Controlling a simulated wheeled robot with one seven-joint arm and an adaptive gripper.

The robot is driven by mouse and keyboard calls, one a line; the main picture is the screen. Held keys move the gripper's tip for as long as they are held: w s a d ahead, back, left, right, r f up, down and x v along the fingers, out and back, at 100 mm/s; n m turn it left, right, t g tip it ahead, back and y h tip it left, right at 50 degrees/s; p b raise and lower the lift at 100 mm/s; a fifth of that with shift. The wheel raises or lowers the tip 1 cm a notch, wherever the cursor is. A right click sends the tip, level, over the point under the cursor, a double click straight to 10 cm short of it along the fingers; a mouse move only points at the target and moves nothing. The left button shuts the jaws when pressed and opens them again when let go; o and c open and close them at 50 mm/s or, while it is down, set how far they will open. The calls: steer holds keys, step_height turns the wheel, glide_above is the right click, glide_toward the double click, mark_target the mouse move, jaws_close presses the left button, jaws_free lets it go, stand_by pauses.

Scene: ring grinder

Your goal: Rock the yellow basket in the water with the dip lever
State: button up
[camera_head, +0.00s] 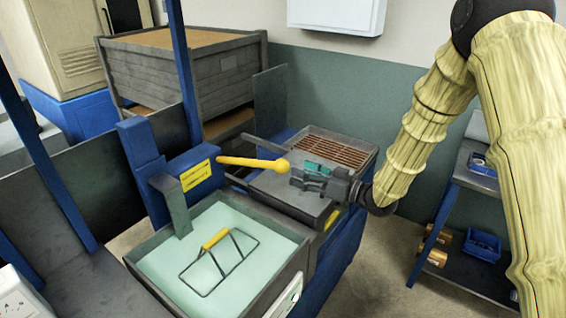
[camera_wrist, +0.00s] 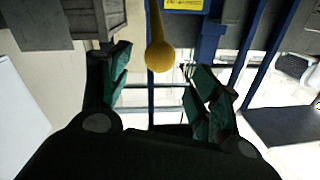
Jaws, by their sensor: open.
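The dip lever (camera_head: 245,161) is a yellow bar with a ball at its right end. It sticks out from a blue housing and lies nearly level. My gripper (camera_head: 300,175) is open just right of the ball. In the wrist view the ball (camera_wrist: 160,57) shows between the fingertips of my gripper (camera_wrist: 163,75), with gaps on both sides; I cannot tell whether it is inside the jaws or just beyond them. The basket (camera_head: 214,240) shows as a dark wire frame with a yellow grip in pale green water. The water tank (camera_head: 150,276) is grey and square.
A yellow label (camera_head: 196,175) is on the blue housing. A grey box with a brown grate (camera_head: 327,146) stands behind my gripper. A large grey crate (camera_head: 190,80) is at the back. A shelf rack (camera_head: 470,235) stands at the right, with bare floor before it.

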mark_target(282, 166)
steer(key=p+x, duration=0.2)
steer(key=x, duration=0.5)
steer(key=shift+w+a, duration=0.25)
jaws_close()
steer(key=w+a+r, duration=0.1)
steer(key=a+r, duration=0.1)
steer(key=r, duration=0.3)
steer(key=w+a+r+p, duration=0.1)
steer(key=w+a+r, duration=0.1)
steer(key=r, duration=0.4)
steer(key=shift+w+a, duration=0.25)
steer(key=shift+r, duration=0.15)
steer(key=shift+c, duration=0.9)
jaws_free()
steer(key=shift+o, duration=0.9)
steer(key=shift+s+f, duration=0.1)
steer(key=shift+f, duration=0.15)
